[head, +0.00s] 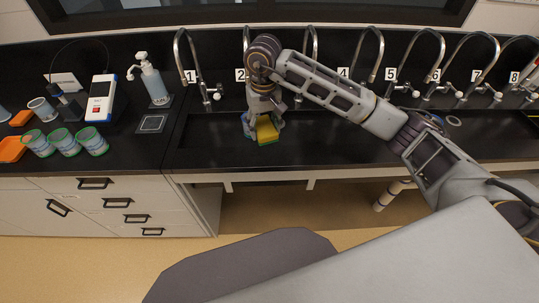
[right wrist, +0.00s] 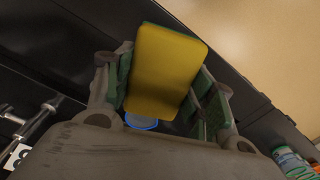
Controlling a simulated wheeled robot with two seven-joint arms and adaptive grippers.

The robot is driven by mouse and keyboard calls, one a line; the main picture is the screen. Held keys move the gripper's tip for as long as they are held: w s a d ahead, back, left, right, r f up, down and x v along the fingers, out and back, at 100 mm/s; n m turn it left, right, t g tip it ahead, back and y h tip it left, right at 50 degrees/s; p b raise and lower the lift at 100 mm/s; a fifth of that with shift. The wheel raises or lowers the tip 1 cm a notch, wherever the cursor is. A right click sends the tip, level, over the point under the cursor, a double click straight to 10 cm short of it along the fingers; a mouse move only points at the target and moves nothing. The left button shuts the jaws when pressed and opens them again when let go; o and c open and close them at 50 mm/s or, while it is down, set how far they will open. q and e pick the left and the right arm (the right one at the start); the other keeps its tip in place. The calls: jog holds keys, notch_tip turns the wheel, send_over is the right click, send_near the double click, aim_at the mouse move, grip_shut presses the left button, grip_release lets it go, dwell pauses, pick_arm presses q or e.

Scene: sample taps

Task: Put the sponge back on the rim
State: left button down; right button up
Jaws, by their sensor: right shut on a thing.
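The sponge (head: 267,130) is yellow with a green layer. It is at the black sink's front rim (head: 210,162), below tap 2. My right gripper (head: 262,122) reaches down over it and is shut on it. In the right wrist view the sponge (right wrist: 166,70) sits between the two fingers of the gripper (right wrist: 165,95), tilted, its yellow face towards the camera. Whether the sponge touches the rim I cannot tell. A blue-edged round thing (right wrist: 141,122) shows just below the sponge there. My left gripper is not in view.
Numbered taps, such as tap 1 (head: 192,65), line the back of the sink. On the left counter stand a pump bottle (head: 150,80), a white meter (head: 101,97) and several green-rimmed jars (head: 65,143). White drawers (head: 110,203) are below. The front rim left of the gripper is clear.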

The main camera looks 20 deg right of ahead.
jog(key=shift+d+n, duration=0.15)
jog(key=shift+n, duration=0.25)
jog(key=shift+f, duration=0.1)
dwell(0.3)
notch_tip(320, 180, down, 5)
jog(key=shift+p, duration=0.45)
jog(key=shift+f, duration=0.55)
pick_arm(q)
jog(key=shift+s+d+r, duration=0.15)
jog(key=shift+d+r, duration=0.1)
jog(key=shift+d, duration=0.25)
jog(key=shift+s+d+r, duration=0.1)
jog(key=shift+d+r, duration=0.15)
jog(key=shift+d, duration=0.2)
